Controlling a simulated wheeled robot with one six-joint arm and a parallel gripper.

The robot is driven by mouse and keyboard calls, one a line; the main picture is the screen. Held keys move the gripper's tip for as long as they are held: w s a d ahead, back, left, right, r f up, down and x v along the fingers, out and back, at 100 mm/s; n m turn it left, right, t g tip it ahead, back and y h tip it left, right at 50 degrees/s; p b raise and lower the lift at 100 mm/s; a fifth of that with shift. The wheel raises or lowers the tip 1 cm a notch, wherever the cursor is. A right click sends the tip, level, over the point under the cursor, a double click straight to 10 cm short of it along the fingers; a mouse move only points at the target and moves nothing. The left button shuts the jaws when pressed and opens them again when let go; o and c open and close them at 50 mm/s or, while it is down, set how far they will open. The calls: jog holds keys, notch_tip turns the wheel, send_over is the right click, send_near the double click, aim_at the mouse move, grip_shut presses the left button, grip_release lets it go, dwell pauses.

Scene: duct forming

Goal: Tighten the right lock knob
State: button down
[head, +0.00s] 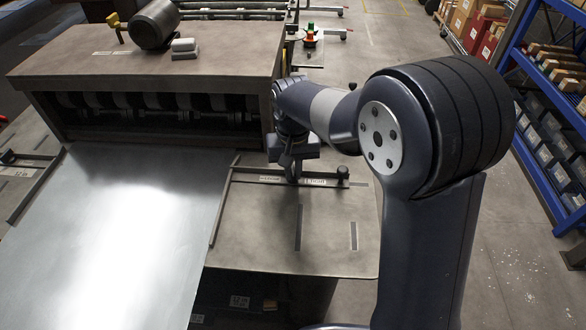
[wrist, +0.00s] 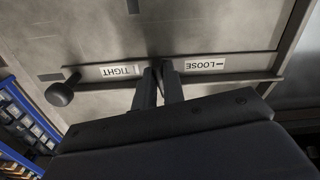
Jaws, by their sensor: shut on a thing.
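My gripper (head: 291,174) points down at the right guide's cross bar (head: 318,183), on the table right of the metal sheet. In the wrist view its two fingers (wrist: 160,84) are close together between the TIGHT label (wrist: 118,70) and the LOOSE label (wrist: 205,64). They are shut on a thin dark part at the bar, which I take as the right lock knob; the fingers hide most of it, so its angle cannot be told. A round black end knob (wrist: 63,91) stands at the bar's outer end, apart from the fingers; it also shows in the head view (head: 343,173).
The shiny sheet (head: 120,230) lies left of the right guide rail (head: 222,205) and reaches the roller machine (head: 150,75). A left guide (head: 38,188) flanks it. A blue shelf (head: 545,110) stands at the right, across a clear floor aisle.

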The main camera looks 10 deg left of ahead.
jog(key=shift+a+m+p, duration=0.1)
jog(key=shift+m+p, duration=0.25)
jog(key=shift+m, duration=0.95)
jog(key=c, duration=1.5)
grip_release()
notch_tip(320, 180, up, 11)
